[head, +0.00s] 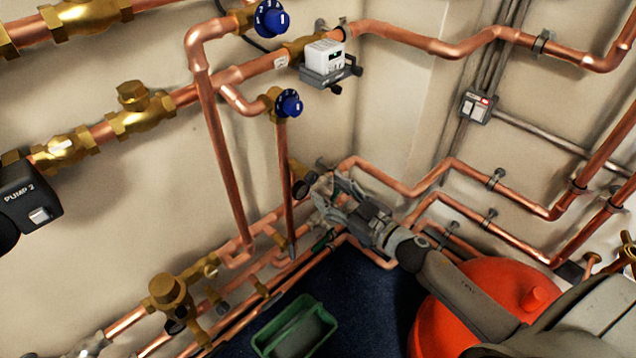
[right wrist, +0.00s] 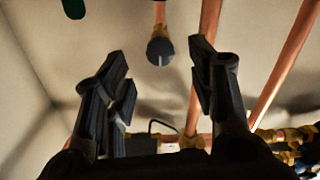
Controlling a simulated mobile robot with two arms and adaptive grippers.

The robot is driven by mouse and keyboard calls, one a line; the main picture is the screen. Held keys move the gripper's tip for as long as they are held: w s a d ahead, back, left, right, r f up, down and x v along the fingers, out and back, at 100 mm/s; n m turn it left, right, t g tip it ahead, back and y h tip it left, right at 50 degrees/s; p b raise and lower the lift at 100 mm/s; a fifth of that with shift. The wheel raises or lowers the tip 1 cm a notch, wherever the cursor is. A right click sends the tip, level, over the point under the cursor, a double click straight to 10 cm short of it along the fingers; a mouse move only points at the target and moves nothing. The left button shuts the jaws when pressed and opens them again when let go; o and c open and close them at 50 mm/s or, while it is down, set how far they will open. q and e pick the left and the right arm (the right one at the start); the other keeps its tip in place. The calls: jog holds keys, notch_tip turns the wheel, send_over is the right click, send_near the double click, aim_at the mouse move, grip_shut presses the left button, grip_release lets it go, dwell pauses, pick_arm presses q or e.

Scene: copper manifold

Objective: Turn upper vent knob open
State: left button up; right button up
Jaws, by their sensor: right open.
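A dark round knob (head: 300,189) sits on a brass valve on the wall, just left of my right gripper (head: 325,190) in the head view. In the right wrist view a dark knob (right wrist: 160,52) with a pale line on its face shows between the fingers, under a copper pipe stub. My right gripper (right wrist: 160,85) is open and empty, its fingers apart and not seen touching the knob. Two blue knobs with white marks, an upper one (head: 271,18) and a lower one (head: 289,103), sit higher on the pipes. No label shows which is the vent knob. My left gripper is out of view.
Copper pipes (head: 222,165) run along the wall around my right gripper. A white meter box (head: 325,55) and a black pump (head: 32,195) are mounted on pipes. A red tank (head: 510,275) stands below my right arm; a green tray (head: 272,330) lies on the floor.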

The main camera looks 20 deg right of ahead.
aim_at(315, 181)
jog(key=x, duration=0.4)
jog(key=shift+w, duration=0.25)
jog(key=shift+w+a, duration=0.1)
jog(key=shift+w, duration=0.05)
jog(key=c, duration=1)
